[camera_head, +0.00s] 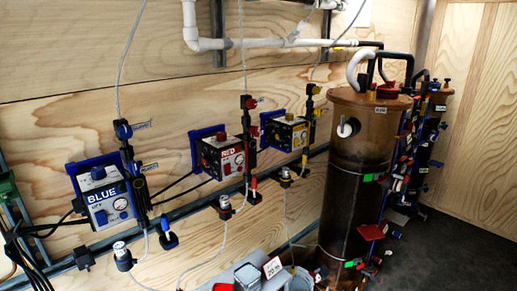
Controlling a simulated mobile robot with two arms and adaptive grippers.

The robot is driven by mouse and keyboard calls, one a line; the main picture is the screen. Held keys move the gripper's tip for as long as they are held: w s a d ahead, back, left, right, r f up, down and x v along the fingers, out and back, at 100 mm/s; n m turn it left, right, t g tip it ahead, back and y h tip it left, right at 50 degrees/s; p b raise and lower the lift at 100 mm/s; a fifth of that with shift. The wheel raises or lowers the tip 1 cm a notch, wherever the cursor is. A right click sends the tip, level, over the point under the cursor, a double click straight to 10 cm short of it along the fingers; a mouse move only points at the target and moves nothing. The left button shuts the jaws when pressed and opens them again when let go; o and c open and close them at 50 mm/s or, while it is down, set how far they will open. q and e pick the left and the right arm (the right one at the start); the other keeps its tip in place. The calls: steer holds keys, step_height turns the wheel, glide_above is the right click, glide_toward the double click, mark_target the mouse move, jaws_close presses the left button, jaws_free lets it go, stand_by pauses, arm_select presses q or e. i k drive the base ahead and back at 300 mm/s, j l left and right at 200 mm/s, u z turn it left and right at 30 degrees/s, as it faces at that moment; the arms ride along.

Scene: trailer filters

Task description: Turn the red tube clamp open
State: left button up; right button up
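A pump box labelled RED (222,156) is on the plywood wall, between a BLUE box and a third box. A red-topped fitting (248,102) sits on the tube at its upper right. A small red part (253,184) sits lower down, below the box's right side. I cannot tell for sure which of these is the red tube clamp, nor whether it is open or closed. Neither of my grippers is in view.
The BLUE box (104,197) is at the left. The third box (287,131) is right of RED. A tall brown-topped filter cylinder (362,160) stands at the right with many coloured valves beside it. Grey containers (247,276) are at the bottom. Dark floor (455,260) is clear at lower right.

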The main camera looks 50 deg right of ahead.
mark_target(251, 103)
steer(key=z, duration=1.25)
